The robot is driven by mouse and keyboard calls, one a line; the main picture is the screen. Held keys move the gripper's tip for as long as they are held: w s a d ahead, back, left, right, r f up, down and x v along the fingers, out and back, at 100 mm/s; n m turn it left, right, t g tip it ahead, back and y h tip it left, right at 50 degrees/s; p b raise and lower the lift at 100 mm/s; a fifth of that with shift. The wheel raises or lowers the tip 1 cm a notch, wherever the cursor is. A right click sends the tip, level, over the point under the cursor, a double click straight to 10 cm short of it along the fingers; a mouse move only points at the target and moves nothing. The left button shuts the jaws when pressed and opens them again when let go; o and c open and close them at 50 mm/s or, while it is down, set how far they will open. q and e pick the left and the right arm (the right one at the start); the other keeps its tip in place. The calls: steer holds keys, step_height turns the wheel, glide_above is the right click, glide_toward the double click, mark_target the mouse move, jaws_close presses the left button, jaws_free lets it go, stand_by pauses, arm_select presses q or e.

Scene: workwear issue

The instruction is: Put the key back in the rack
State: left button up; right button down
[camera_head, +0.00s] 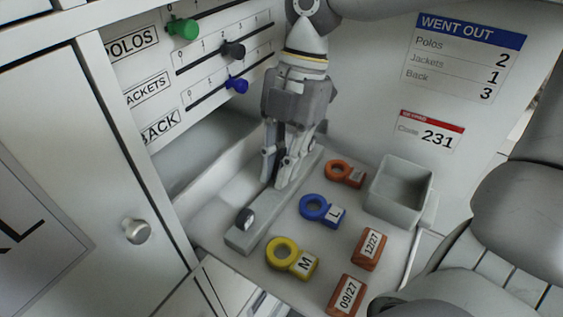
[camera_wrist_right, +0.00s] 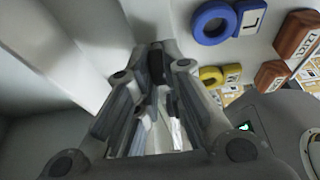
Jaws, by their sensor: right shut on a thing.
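The rack looks to be the long grey bar (camera_head: 262,222) lying on the pale tray-like surface in the head view. A small dark piece with a light face (camera_head: 245,218) stands near its front end. My right gripper (camera_head: 279,178) comes down from the top of the head view, fingers pointing down over the far part of the bar. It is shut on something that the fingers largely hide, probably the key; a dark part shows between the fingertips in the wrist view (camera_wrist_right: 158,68). I cannot tell whether it touches the bar. My left gripper is not in view.
Orange, blue (camera_head: 318,209) and yellow (camera_head: 285,256) ring tags lie right of the bar, with orange dated blocks (camera_head: 369,249) and an empty grey bin (camera_head: 398,190). A slider panel (camera_head: 215,60) stands behind left; a cabinet door with a knob (camera_head: 137,231) is at left.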

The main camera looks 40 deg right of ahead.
steer(key=shift+f+b, duration=0.45)
steer(key=shift+b, duration=0.1)
stand_by(0.9)
steer(key=c, duration=1.4)
jaws_free()
steer(key=shift+c, duration=0.2)
steer(key=shift+r, duration=0.1)
steer(key=v, duration=0.7)
steer(key=shift+r, duration=0.15)
steer(key=shift+d, duration=0.1)
